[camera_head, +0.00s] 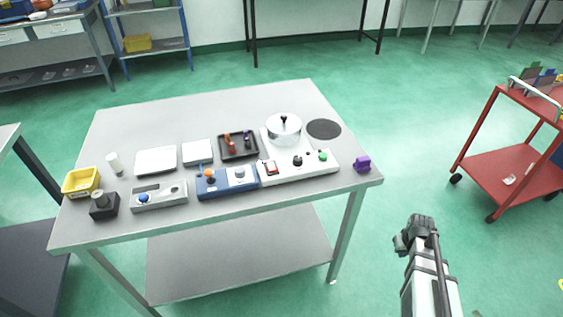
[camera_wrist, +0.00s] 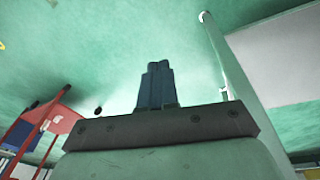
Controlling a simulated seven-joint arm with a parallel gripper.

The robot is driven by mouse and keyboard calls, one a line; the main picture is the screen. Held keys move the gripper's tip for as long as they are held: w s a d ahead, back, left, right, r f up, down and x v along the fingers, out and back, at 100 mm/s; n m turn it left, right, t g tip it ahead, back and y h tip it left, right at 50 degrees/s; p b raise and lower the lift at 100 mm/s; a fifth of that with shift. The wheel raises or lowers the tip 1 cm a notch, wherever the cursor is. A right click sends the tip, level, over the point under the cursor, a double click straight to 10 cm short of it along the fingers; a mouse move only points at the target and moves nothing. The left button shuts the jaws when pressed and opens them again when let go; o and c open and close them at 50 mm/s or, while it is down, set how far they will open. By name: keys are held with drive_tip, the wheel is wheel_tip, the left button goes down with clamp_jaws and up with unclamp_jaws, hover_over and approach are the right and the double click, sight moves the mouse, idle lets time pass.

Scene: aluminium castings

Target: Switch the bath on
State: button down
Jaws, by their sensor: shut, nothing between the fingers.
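A white unit with a round, lidded metal pot (camera_head: 284,127) stands at the right of the table and looks like the bath. Its front panel (camera_head: 318,169) carries a red rocker switch (camera_head: 271,167), a black knob (camera_head: 297,160) and a green button (camera_head: 323,155). I cannot tell whether the switch is on or off. My gripper (camera_wrist: 157,66) is shut and empty, its two dark fingers together in the wrist view. In the head view my arm's end is off the table's right front corner, over the floor, well away from the bath.
A blue unit (camera_head: 227,182) with knobs adjoins the bath's left. A dark tray (camera_head: 239,151) lies behind it. A grey box (camera_head: 159,196), yellow bin (camera_head: 81,182) and red cart (camera_head: 510,158) also stand around.

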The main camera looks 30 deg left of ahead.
drive_tip(key=w+a+r+n+t, duration=0.1)
drive_tip(key=w+a+r+t, duration=0.15)
drive_tip(key=w+r, duration=0.4)
drive_tip(key=w+a+r+n+t+y, duration=0.1)
drive_tip(key=w+a+r, duration=0.25)
drive_tip(key=r, duration=0.55)
drive_tip(key=w+a+r+n+t, duration=0.1)
drive_tip(key=w+a+r, duration=0.25)
drive_tip(key=r, duration=0.35)
drive_tip(key=s+a+r+y, duration=0.1)
drive_tip(key=a+r, duration=0.8)
drive_tip(key=s+a+r+g, duration=0.2)
drive_tip(key=s+a+r, duration=0.4)
drive_tip(key=s+a, duration=0.6)
drive_tip(key=s+a+r+g, duration=0.2)
drive_tip(key=s+a+r, duration=0.5)
drive_tip(key=s+a, duration=0.5)
drive_tip(key=shift+s+a+r, duration=0.15)
drive_tip(key=shift+s+a, duration=0.2)
drive_tip(key=shift+s, duration=0.45)
drive_tip(key=shift+w, duration=0.1)
drive_tip(key=shift+w+a+r, duration=0.35)
drive_tip(key=shift+w+a, duration=0.1)
drive_tip(key=shift+a, duration=0.05)
